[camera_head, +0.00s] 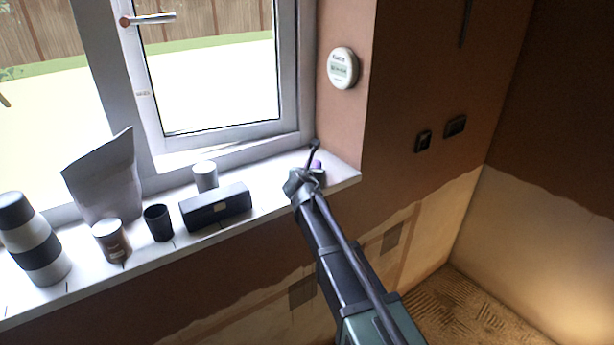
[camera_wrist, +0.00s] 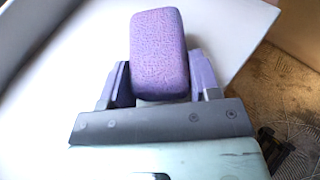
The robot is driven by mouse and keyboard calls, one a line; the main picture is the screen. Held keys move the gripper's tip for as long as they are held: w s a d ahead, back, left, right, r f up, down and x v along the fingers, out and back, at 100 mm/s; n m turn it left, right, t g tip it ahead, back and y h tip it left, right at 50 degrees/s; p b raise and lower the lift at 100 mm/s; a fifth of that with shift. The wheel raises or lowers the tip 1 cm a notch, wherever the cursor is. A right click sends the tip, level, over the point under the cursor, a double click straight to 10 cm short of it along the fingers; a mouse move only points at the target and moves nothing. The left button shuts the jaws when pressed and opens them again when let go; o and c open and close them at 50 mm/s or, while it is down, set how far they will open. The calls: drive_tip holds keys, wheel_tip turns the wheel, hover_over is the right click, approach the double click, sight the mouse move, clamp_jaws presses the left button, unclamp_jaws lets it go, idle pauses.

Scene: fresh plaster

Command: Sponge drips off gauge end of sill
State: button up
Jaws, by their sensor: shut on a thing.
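A purple speckled sponge (camera_wrist: 159,45) is held between the two fingers of my gripper (camera_wrist: 160,84) in the wrist view. In the head view my gripper (camera_head: 309,176) is over the right end of the white window sill (camera_head: 262,196), near the gauge. Only a small purple bit of the sponge (camera_head: 316,164) shows there behind my arm. The sill (camera_wrist: 232,30) is bright below the sponge in the wrist view. The round white gauge (camera_head: 342,68) hangs on the reddish wall beside the window. I cannot make out drips on the sill, nor whether the sponge touches it.
Left along the sill stand a dark box (camera_head: 216,207), a white cup (camera_head: 205,176), a black cup (camera_head: 158,223), a brown-labelled tin (camera_head: 111,241), a grey pouch (camera_head: 106,180) and a banded flask (camera_head: 33,240). The window handle (camera_head: 148,19) is above. The sill ends at the right.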

sight(279, 195)
drive_tip(key=shift+s+a+f, duration=0.1)
drive_tip(key=shift+s+a, duration=0.5)
drive_tip(key=shift+a, duration=0.2)
drive_tip(key=shift+s+a, duration=0.55)
drive_tip(key=shift+a, duration=0.2)
drive_tip(key=shift+s+a, duration=0.65)
drive_tip(key=shift+a, duration=0.4)
drive_tip(key=shift+s+a, duration=0.6)
drive_tip(key=shift+a, duration=0.4)
drive_tip(key=shift+s+a, duration=0.65)
drive_tip(key=shift+a, duration=0.4)
drive_tip(key=shift+r, duration=0.2)
wheel_tip(279, 195, up, 6)
drive_tip(key=p, duration=0.6)
wheel_tip(279, 195, up, 3)
drive_tip(key=p, duration=0.3)
